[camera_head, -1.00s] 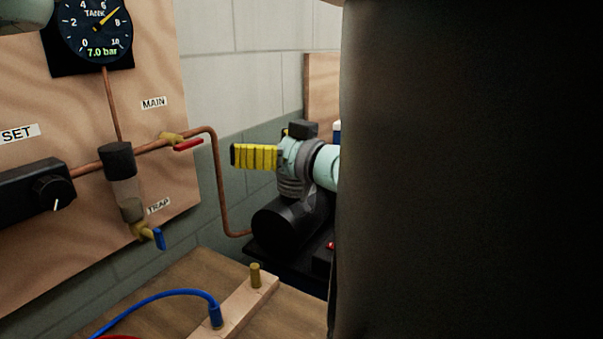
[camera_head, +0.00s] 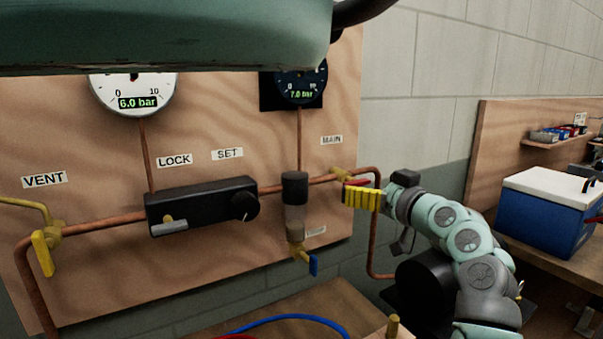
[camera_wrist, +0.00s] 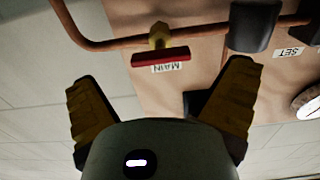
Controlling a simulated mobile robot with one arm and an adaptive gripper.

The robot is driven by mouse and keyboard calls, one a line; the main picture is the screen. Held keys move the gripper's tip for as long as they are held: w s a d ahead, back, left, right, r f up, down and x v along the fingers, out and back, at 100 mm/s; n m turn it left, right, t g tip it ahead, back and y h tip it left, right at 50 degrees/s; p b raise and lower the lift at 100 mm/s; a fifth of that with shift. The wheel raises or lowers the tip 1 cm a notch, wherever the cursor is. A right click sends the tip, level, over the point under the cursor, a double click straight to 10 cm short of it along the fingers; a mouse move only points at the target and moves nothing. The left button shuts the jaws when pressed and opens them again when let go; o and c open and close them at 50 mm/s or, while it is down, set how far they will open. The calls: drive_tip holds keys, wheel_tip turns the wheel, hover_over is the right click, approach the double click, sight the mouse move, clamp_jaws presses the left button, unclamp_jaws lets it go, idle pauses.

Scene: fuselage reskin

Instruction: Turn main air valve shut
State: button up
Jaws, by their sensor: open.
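The main air valve has a brass body (camera_head: 341,173) and a red lever (camera_head: 357,182), on the copper pipe under the MAIN label (camera_head: 331,140). In the wrist view the red lever (camera_wrist: 160,57) lies across the picture, in line with the pipe, ahead of and between my open fingers. In the wrist view my gripper (camera_wrist: 163,95) is empty, with a gap between the fingers and the lever. Contact is not visible.
The black regulator (camera_head: 200,205), filter bowl (camera_head: 295,205) and blue-handled trap valve (camera_head: 313,264) sit left of the main valve. A yellow vent lever (camera_head: 43,254) is at far left. A blue cooler (camera_head: 548,212) stands on a bench at right.

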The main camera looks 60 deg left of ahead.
sight(360, 183)
drive_tip(key=shift+a+p, duration=0.35)
drive_tip(key=shift+a, duration=1.55)
drive_tip(key=shift+c, duration=0.2)
drive_tip(key=shift+w, duration=0.1)
drive_tip(key=c, duration=1.2)
